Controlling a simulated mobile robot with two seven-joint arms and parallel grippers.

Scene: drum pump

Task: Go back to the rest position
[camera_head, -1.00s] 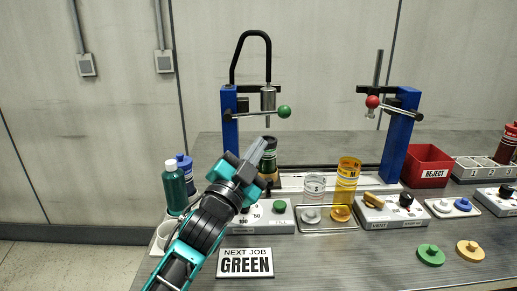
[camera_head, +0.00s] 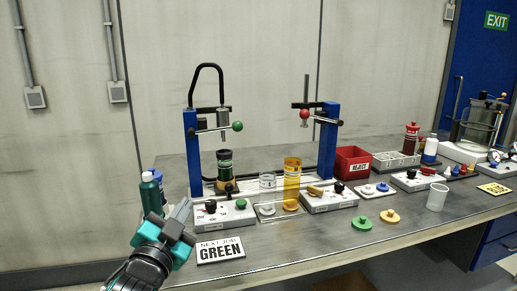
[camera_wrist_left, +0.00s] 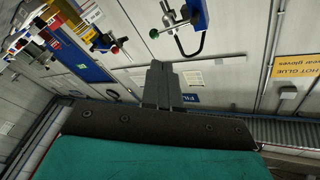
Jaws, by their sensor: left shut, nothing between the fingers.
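My left gripper (camera_head: 182,210) is shut and empty. In the head view it is at the lower left, pointing up and right, in front of the bench's left end. Its closed fingers also show in the left wrist view (camera_wrist_left: 160,85). Near its fingertips in the head view are the green bottle (camera_head: 151,193) on the left and the grey control box (camera_head: 226,214) on the right; I cannot tell the exact gaps. My right gripper is not in view.
A NEXT JOB GREEN sign (camera_head: 220,250) lies on the bench (camera_head: 300,242). Behind stand two blue pump posts (camera_head: 328,140), with a dark green cylinder (camera_head: 224,168) and a yellow cylinder (camera_head: 291,183). A red REJECT bin (camera_head: 353,162) and clear cup (camera_head: 437,197) are farther right.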

